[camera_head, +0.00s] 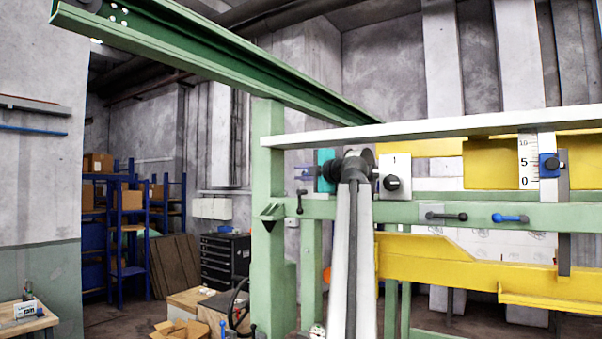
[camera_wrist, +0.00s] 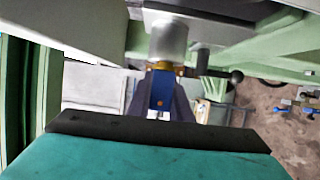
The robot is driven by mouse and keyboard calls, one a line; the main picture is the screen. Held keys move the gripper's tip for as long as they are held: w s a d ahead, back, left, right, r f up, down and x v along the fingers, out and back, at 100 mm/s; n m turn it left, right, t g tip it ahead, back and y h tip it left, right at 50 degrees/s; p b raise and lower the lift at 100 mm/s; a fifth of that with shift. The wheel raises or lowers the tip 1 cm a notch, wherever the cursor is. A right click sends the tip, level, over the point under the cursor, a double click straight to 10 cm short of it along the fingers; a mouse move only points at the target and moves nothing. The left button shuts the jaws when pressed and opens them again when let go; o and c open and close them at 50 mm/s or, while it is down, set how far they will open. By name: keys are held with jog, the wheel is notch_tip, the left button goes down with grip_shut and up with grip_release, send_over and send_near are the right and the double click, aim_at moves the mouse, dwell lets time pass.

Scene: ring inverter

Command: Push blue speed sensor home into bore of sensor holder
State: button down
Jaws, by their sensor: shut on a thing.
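The blue speed sensor (camera_wrist: 161,92) shows in the wrist view, upper middle, between the two dark fingers of my gripper (camera_wrist: 160,82). My gripper is shut on it. A brass-coloured collar (camera_wrist: 160,66) sits at the sensor's far end. Just beyond it is a grey cylinder (camera_wrist: 168,40), in line with the sensor, which looks like the sensor holder. The collar meets the cylinder in the picture; how deep the sensor sits in the bore is hidden. In the head view my gripper (camera_head: 304,173) is small, left of my arm, by the green frame; the sensor is not clear there.
A green rail (camera_head: 440,208) with black and blue handles runs right of my gripper. A black-knobbed white plate (camera_head: 394,176) and a scale (camera_head: 528,160) are on the frame. A black lever (camera_wrist: 228,76) lies close right of the sensor.

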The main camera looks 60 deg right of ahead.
jog(key=shift+d, duration=0.1)
jog(key=c, duration=1.5)
grip_release()
jog(key=shift+c, duration=0.2)
jog(key=shift+s+a+f+b, duration=0.1)
jog(key=shift+s+a+b, duration=0.2)
jog(key=shift+s, duration=0.4)
jog(key=b+v, duration=0.4)
jog(key=v, duration=0.8)
jog(key=shift+s+b, duration=0.15)
jog(key=shift+b, duration=0.15)
